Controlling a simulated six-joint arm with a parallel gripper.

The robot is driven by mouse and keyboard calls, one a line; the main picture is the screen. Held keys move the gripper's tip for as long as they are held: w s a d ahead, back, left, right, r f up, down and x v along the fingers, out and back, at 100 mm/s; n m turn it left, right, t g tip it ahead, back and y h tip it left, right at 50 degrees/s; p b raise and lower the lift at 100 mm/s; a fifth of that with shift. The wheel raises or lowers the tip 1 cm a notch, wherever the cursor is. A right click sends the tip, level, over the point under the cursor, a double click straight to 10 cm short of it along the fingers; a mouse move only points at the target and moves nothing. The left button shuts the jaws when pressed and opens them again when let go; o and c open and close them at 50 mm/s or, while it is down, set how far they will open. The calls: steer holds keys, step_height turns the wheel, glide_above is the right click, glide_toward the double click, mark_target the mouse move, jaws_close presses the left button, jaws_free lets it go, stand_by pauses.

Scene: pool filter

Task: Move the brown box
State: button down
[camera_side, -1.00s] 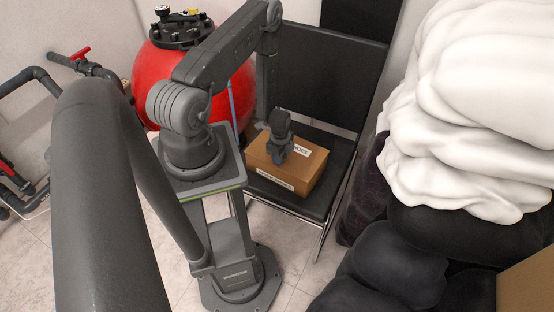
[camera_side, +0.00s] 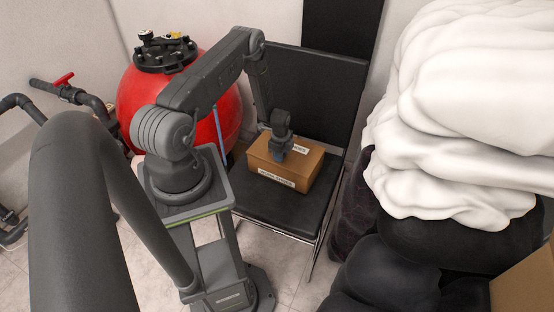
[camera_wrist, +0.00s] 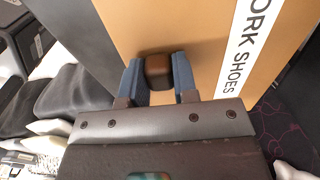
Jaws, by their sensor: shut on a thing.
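The brown box (camera_side: 310,177) is closed, with white labels; the wrist view reads "ORK SHOES" on the box (camera_wrist: 200,35). It is over the seat of a black chair (camera_side: 265,208); I cannot tell whether it rests there or is slightly raised. My gripper (camera_side: 277,153) is at the top of the box, pointing down. In the wrist view its two blue fingers (camera_wrist: 159,72) are shut on a small dark brown knob on the box, one finger on each side. The box's underside is hidden.
The chair back (camera_side: 312,90) rises behind the box. A red tank (camera_side: 135,110) stands behind my arm, with grey pipes (camera_side: 85,98) at left. White bedding (camera_side: 455,130) on dark bags (camera_side: 385,265) fills the right. Part of another cardboard box (camera_side: 525,285) shows at lower right.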

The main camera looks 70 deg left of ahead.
steer(key=shift+w+a, duration=0.45)
steer(key=shift+w, duration=0.05)
steer(key=c, duration=0.8)
jaws_free()
step_height(320, 180, up, 14)
